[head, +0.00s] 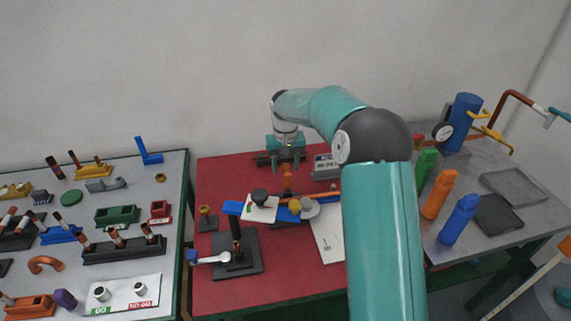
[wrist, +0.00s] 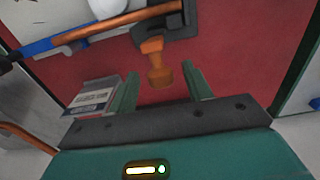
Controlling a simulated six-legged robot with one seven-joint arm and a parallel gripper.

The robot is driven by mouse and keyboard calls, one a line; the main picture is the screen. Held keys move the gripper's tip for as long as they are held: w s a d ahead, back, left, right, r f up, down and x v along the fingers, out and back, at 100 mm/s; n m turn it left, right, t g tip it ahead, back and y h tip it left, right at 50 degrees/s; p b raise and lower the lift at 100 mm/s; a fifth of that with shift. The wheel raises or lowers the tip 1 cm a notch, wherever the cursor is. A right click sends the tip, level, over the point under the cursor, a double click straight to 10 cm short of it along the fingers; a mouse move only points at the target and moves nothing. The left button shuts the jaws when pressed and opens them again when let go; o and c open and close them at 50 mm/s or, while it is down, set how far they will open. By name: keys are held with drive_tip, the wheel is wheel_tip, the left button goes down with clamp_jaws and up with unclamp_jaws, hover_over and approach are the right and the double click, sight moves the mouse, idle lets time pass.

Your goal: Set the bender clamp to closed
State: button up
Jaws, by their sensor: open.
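The orange bender clamp (head: 287,180) stands up at the back of the pipe bender on the red table, behind the copper pipe. In the wrist view the orange clamp handle (wrist: 157,64) points toward my gripper, its knob end lying between the lines of the two fingers. My gripper (head: 286,162) hangs above and just behind the clamp. In the wrist view its two green fingers (wrist: 161,72) are spread wide, one on each side of the handle, with nothing held. Whether a finger touches the handle cannot be told.
A copper pipe (wrist: 110,28) crosses the bender. A grey labelled box (head: 326,166) sits close to the right of my gripper in the head view. A black stand (head: 237,262) is at the front. Red table (head: 222,178) is bare at the back left.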

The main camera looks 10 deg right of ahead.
clamp_jaws()
